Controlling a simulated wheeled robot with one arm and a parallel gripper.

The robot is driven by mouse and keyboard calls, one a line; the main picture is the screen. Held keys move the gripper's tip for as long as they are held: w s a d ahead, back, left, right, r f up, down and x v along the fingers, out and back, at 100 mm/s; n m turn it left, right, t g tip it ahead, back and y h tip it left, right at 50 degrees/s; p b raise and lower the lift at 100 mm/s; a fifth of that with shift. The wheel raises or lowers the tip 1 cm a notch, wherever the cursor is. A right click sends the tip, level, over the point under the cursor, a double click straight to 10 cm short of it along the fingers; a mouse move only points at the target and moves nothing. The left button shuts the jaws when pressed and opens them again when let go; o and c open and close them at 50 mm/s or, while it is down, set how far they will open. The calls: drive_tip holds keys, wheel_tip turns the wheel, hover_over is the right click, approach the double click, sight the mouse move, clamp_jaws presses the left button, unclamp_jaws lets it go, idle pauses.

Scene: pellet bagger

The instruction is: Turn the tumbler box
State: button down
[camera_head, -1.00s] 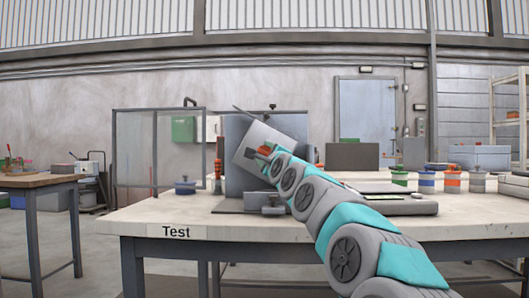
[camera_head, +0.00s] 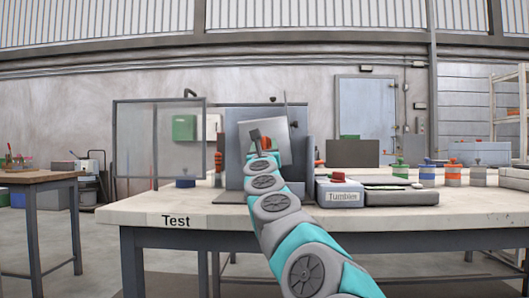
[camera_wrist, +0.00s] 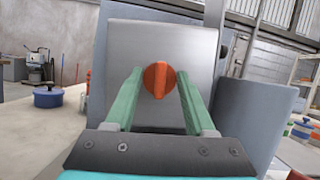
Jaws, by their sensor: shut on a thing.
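The tumbler box is a grey metal box (camera_head: 284,141) held up in front of a grey upright panel (camera_head: 238,135) on the bench, tilted slightly in the head view. In the wrist view its flat face (camera_wrist: 195,55) fills the middle, with an orange knob (camera_wrist: 158,80) at its centre. My gripper (camera_wrist: 159,74) has its two green fingers on either side of the knob and is shut on it. In the head view my gripper (camera_head: 258,145) is at the box's face, and the arm hides the lower part of the mount.
A grey unit labelled "Tumbler" (camera_head: 340,193) stands right of my arm on the pale bench (camera_head: 150,212). Several coloured jars (camera_head: 427,175) stand farther right. A clear framed screen (camera_head: 157,140) and a blue pot (camera_head: 185,183) are at left. The bench's front left is clear.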

drive_tip(key=m+h, duration=0.2)
drive_tip(key=m, duration=0.1)
drive_tip(key=m+h, duration=0.2)
drive_tip(key=m, duration=0.1)
drive_tip(key=shift+a+m, duration=0.2)
drive_tip(key=shift+m, duration=0.2)
drive_tip(key=shift+r+m+g+h+p, duration=0.1)
drive_tip(key=shift+m+g+h+p, duration=0.4)
drive_tip(key=shift+m, duration=1.05)
drive_tip(key=shift+r+m+g+h+p, duration=0.1)
drive_tip(key=shift+m+g+h+p, duration=0.2)
drive_tip(key=shift+m+h, duration=0.85)
drive_tip(key=shift+m+y, duration=0.25)
drive_tip(key=shift+m, duration=0.35)
drive_tip(key=shift+c, duration=1.2)
unclamp_jaws()
drive_tip(key=shift+f, duration=0.1)
